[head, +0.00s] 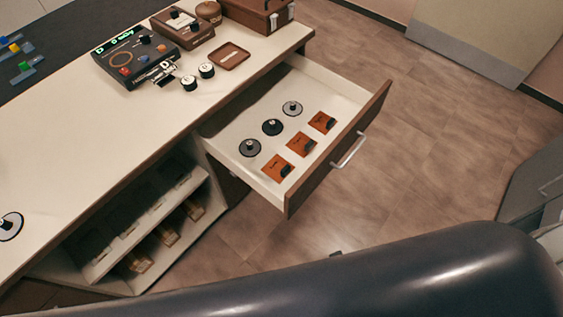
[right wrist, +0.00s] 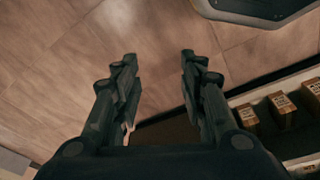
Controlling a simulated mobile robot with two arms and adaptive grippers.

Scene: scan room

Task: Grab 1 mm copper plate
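Three square copper-coloured plates lie in a row in the open drawer (head: 232,126): a near one (head: 278,170), a middle one (head: 301,146) and a far one (head: 322,123). Each has a small black part on it. Their markings are too small to read, so I cannot tell which is 1 mm. My right gripper (right wrist: 158,62) is open and empty in the right wrist view, with floor between its fingers. No plate shows in that view. Neither gripper shows in the head view.
Three round knobbed discs (head: 272,127) lie beside the plates. The white counter (head: 120,120) holds a dark control box (head: 135,55), a brown tray (head: 230,56) and small weights (head: 206,71). Shelves below hold blocks, also in the right wrist view (right wrist: 283,108). Floor right of the drawer is clear.

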